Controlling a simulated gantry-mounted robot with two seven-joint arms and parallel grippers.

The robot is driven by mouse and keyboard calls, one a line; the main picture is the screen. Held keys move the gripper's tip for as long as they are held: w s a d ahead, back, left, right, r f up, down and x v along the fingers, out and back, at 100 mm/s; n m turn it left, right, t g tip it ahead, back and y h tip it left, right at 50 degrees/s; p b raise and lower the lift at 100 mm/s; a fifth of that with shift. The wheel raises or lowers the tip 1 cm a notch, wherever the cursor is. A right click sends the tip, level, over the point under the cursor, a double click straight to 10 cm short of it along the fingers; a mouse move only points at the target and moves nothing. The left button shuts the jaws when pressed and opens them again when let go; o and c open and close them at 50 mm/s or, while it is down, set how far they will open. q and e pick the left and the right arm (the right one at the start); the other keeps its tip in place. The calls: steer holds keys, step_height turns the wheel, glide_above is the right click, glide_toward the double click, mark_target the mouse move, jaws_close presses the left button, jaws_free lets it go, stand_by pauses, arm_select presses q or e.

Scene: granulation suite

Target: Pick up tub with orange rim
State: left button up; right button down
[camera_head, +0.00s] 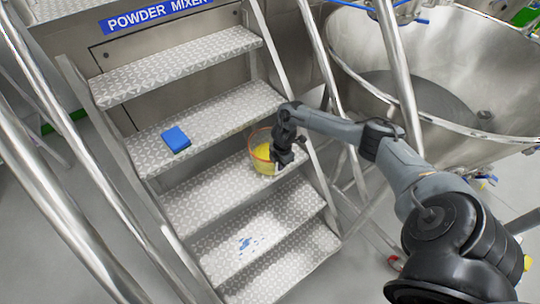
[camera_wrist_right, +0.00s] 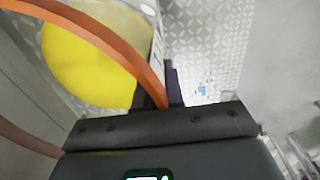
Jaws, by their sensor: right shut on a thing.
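The tub with the orange rim (camera_head: 262,153) is at the right side of a metal stair step, with yellow contents showing inside. In the head view my right gripper (camera_head: 279,160) is at the tub's right edge, shut on its rim. The right wrist view shows the orange rim (camera_wrist_right: 120,53) close up, running to the dark finger (camera_wrist_right: 173,85), with the yellow contents (camera_wrist_right: 85,62) on the left. I cannot tell whether the tub's base touches the step. My left gripper is not in view.
A blue sponge-like block (camera_head: 176,139) lies on the step above. Blue spots (camera_head: 246,243) mark a lower step. Metal handrails (camera_head: 318,60) flank the stairs, and a large steel vessel (camera_head: 440,70) stands at the right, behind my right arm.

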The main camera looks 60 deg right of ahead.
steer(key=shift+r, duration=0.15)
steer(key=shift+r+p, duration=0.45)
steer(key=shift+r, duration=0.45)
step_height(320, 180, up, 2)
steer(key=shift+r+p, duration=0.25)
steer(key=shift+p, duration=0.3)
steer(key=s+d+r+p, duration=0.3)
steer(key=s+r, duration=0.3)
steer(key=s, duration=0.5)
steer(key=shift+r+p, duration=0.2)
steer(key=shift+p, duration=0.35)
steer(key=shift+d, duration=0.1)
